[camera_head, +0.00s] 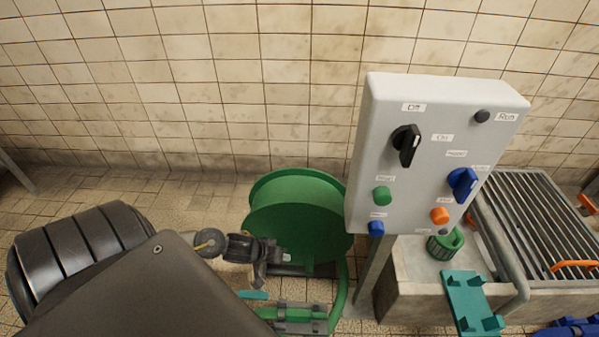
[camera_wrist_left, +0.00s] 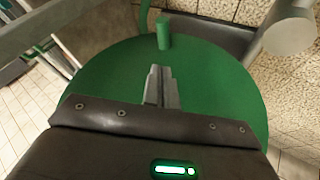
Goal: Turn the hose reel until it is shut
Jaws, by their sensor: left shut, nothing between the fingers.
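The hose reel (camera_head: 300,205) is a large green drum near the wall in the head view, left of the control box. In the left wrist view its round green face (camera_wrist_left: 215,85) fills the middle, with a short green peg handle (camera_wrist_left: 163,32) near the rim. My left gripper (camera_head: 270,262) is in front of the reel's lower left part and hides some of it. In the left wrist view its fingers (camera_wrist_left: 160,76) are together and empty, pointing toward the peg. The peg stands beyond the fingertips, apart from them in the picture. My right gripper is not in view.
A grey control box (camera_head: 430,150) with knobs and buttons stands on a post close right of the reel. A trough with a metal grate (camera_head: 545,225) and a teal bracket (camera_head: 468,300) are farther right. A green hose (camera_head: 342,295) runs below the reel.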

